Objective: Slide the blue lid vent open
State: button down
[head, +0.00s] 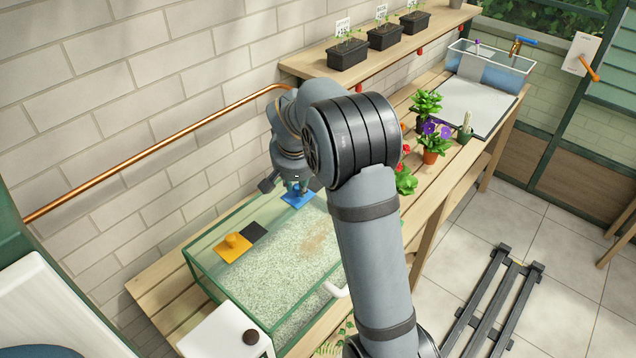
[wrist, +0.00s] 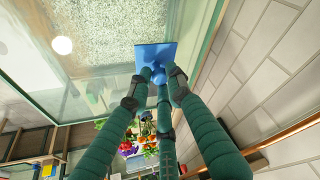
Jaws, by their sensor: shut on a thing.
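The blue lid vent (head: 298,197) is a flat blue plate with a knob, on the far right part of the glass lid of a green-framed case (head: 262,290). It also shows in the wrist view (wrist: 151,54). My gripper (head: 291,184) reaches down over it from above, and its fingers are shut on the blue knob. In the wrist view the fingers of my gripper (wrist: 160,78) close around the knob. My fingers hide part of the knob, and I cannot see whether an opening lies under the plate.
A yellow vent (head: 232,246) with a knob sits on the lid's left part, beside a dark square opening (head: 254,232). A copper pipe (head: 150,144) runs along the brick wall behind. Potted plants (head: 432,150) stand on the bench to the right. A white box (head: 226,335) stands in front.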

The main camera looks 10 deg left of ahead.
jog(key=shift+s+a, duration=0.1)
jog(key=shift+a, duration=0.1)
jog(key=c, duration=1.6)
grip_release()
jog(key=shift+s, duration=0.1)
jog(key=shift+r, duration=0.35)
jog(key=v, duration=1.1)
jog(key=shift+d+r, duration=0.1)
jog(key=shift+r, duration=0.05)
